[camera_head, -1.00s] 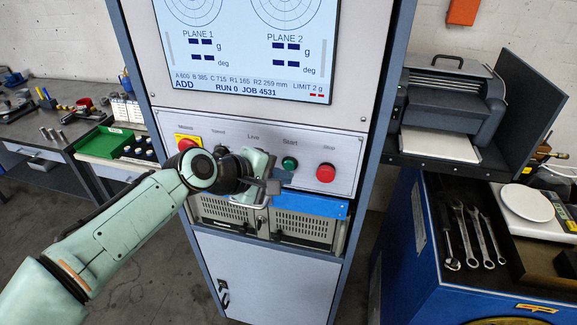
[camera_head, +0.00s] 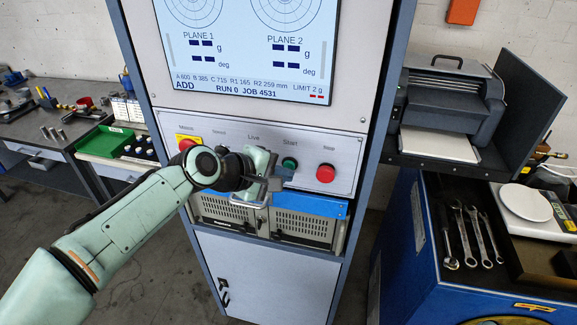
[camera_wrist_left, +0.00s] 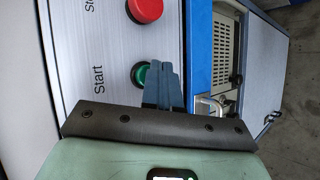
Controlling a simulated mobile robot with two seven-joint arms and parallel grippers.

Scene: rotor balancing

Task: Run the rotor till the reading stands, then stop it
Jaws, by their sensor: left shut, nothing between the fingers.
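The screen (camera_head: 247,45) on the cabinet shows "RUN 0 JOB 4531", "ADD", and dashes for g and deg under PLANE 1 and PLANE 2. Below it, the control panel (camera_head: 345,152) has a green Start button (camera_head: 289,164) and a red Stop button (camera_head: 325,173). My left gripper (camera_head: 282,176) is shut and empty just below and left of the Start button. In the left wrist view, its fingertips (camera_wrist_left: 176,84) overlap the edge of the green button (camera_wrist_left: 140,73); I cannot tell whether they touch it. The red button (camera_wrist_left: 145,9) is beyond. My right gripper is out of view.
A yellow-based red mains switch (camera_head: 187,142) is at the panel's left. Under the panel is a blue-edged shelf with grey vented units (camera_head: 303,226). A printer (camera_head: 452,100) and a blue cabinet with wrenches (camera_head: 473,232) stand right; a workbench (camera_head: 60,125) stands left.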

